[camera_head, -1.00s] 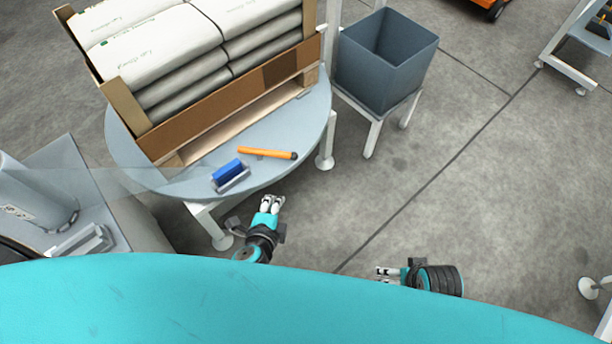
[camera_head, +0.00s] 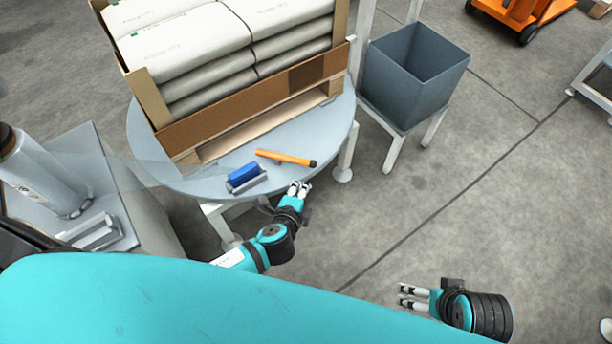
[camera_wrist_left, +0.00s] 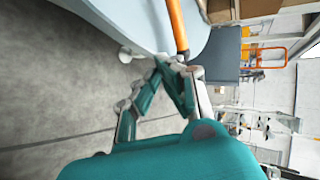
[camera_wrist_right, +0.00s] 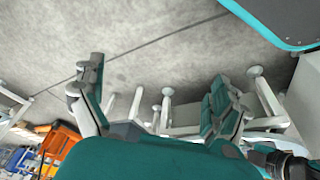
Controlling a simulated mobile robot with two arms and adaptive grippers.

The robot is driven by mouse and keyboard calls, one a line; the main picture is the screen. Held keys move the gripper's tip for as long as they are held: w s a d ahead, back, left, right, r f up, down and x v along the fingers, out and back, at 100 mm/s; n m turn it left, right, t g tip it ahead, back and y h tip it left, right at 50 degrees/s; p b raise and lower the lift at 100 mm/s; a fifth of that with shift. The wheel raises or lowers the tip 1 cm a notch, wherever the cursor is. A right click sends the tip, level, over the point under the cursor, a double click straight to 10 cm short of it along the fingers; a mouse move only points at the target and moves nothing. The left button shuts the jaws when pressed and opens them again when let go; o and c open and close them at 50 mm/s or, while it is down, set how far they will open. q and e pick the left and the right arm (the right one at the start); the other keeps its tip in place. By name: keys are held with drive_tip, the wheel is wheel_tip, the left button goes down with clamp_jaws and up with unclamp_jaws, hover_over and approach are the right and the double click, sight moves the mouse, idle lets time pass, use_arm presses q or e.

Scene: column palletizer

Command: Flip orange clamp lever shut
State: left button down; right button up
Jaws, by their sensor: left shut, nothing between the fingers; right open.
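The orange clamp lever (camera_head: 284,157) with a dark tip lies along the front of the round grey table, next to a blue block on a grey bracket (camera_head: 243,175). In the left wrist view the lever (camera_wrist_left: 177,26) runs down toward my left fingers. My left gripper (camera_head: 299,188) is shut and empty, at the table's front edge just below the lever's dark end. It also shows in the left wrist view (camera_wrist_left: 172,64); whether it touches the lever I cannot tell. My right gripper (camera_head: 412,296) is open and empty, low over the floor at the right, away from the table.
The round table (camera_head: 335,125) bears a pallet with a cardboard tray (camera_head: 205,127) of stacked white sacks (camera_head: 185,45). A grey bin (camera_head: 410,80) stands on a stand to the right. A machine with a grey cylinder (camera_head: 45,185) is at left.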

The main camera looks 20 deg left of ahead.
sight(286, 161)
use_arm(q)
drive_tip(key=shift+w+a+f+b, duration=0.15)
drive_tip(key=shift+w+f, duration=0.1)
drive_tip(key=shift+w, duration=1.15)
drive_tip(key=shift+w+d+f+b, duration=0.1)
drive_tip(key=shift+w+f+b, duration=0.1)
drive_tip(key=shift+w, duration=1.2)
use_arm(e)
drive_tip(key=shift+v, duration=1.55)
drive_tip(key=shift+s+f, duration=0.1)
